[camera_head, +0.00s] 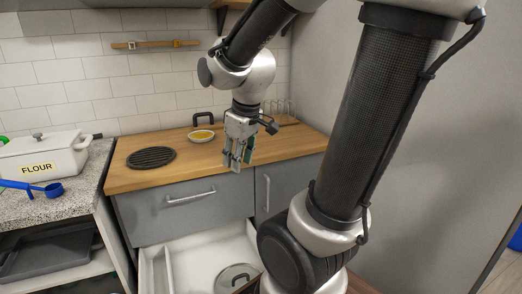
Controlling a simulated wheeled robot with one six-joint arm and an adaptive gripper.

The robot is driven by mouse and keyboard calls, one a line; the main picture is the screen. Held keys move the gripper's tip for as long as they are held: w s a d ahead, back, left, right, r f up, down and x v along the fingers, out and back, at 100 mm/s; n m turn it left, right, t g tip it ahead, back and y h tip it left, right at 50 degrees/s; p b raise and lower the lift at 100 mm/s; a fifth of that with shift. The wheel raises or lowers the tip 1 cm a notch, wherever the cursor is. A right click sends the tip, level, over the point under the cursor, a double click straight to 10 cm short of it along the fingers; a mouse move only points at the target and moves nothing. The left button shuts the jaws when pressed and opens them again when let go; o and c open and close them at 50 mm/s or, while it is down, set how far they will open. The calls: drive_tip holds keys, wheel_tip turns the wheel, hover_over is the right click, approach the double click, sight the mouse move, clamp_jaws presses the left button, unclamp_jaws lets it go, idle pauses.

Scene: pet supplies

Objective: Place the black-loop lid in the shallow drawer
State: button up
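A round grey lid (232,271) with a black loop handle lies inside the open white drawer (190,258) at the bottom of the view. Its near part is cut off by my arm and the picture edge. My gripper (238,164) points down near the front edge of the wooden counter, well above the drawer and apart from the lid. Its fingers look spread, with nothing seen between them. Another black loop handle (203,116) shows at the back of the counter, behind a bowl; what it belongs to is hidden.
The wooden counter (180,177) holds a black round trivet (151,157), a white bowl (201,136) with yellow contents and a wire rack (283,112). At left, a white FLOUR container (45,158) and blue scoop (32,188) stand on a stone top. A divider (165,268) runs along the drawer's left.

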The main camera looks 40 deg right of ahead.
drive_tip(key=s+r+m+t, duration=0.1)
drive_tip(key=s+r+m, duration=0.2)
drive_tip(key=s, duration=0.7)
wheel_tip(320, 180, up, 3)
drive_tip(key=shift+a+f+m, duration=0.15)
drive_tip(key=shift+a+m, duration=0.15)
